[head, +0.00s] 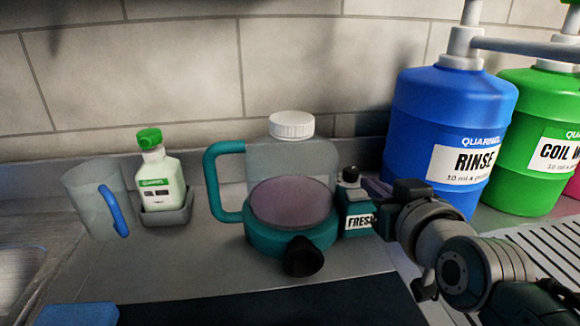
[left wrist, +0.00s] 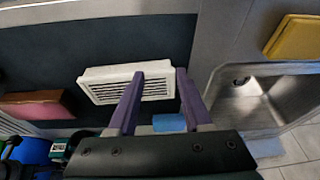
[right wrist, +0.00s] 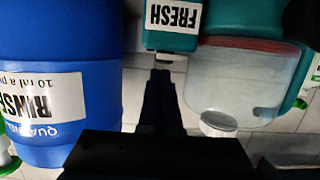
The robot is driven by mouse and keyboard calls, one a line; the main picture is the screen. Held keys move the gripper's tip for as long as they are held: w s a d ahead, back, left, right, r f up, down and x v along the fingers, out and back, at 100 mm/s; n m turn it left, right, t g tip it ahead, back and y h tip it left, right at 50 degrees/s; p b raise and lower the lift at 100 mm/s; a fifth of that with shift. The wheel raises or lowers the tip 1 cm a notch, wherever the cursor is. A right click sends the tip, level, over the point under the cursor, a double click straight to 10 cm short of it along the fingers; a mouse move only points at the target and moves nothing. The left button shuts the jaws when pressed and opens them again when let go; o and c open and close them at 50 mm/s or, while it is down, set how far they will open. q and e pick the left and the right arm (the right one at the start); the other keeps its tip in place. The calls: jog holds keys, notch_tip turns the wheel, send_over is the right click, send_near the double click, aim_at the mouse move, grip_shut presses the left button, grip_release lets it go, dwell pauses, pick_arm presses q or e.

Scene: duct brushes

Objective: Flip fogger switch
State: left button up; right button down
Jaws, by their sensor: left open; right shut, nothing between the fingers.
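The fogger (head: 290,235) stands on the counter in the head view, with a teal base and handle, clear tank, white cap and black nozzle. Its tank (right wrist: 240,85) shows at right in the right wrist view. I cannot make out its switch. My right gripper (head: 372,188) is shut and empty, its tips close to the small teal FRESH bottle (head: 357,205) right of the fogger. In the right wrist view the shut fingers (right wrist: 160,75) point at the FRESH bottle (right wrist: 172,22); contact is unclear. My left gripper (left wrist: 158,75) is open over a white vent grille (left wrist: 125,82).
The blue RINSE drum (head: 450,130) and a green drum (head: 540,125) stand at right. A clear jug (head: 90,190) and a green-capped bottle (head: 160,180) stand at left. The left wrist view shows a dark mat (left wrist: 40,60), a sink (left wrist: 245,105) and a yellow block (left wrist: 291,38).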

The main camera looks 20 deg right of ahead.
pick_arm(q)
jog(key=shift+a+f, duration=0.1)
jog(key=shift+f, duration=0.2)
pick_arm(e)
jog(key=shift+f, duration=0.25)
pick_arm(q)
jog(key=shift+f, duration=0.2)
pick_arm(e)
jog(key=shift+d+f+m, duration=0.1)
jog(key=shift+f+m, duration=0.2)
jog(key=shift+f, duration=0.2)
jog(key=shift+r, duration=0.1)
pick_arm(q)
jog(key=shift+r, duration=0.15)
pick_arm(e)
notch_tip(320, 180, up, 5)
jog(key=p, duration=0.5)
pick_arm(q)
jog(key=shift+w+v, duration=0.2)
jog(key=shift+v, duration=1.1)
jog(key=shift+w+v, duration=0.2)
jog(key=shift+v, duration=1.15)
pick_arm(e)
jog(key=f+v, duration=0.1)
jog(key=v, duration=0.8)
jog(key=shift+s+d, duration=0.3)
jog(key=shift+s, duration=0.25)
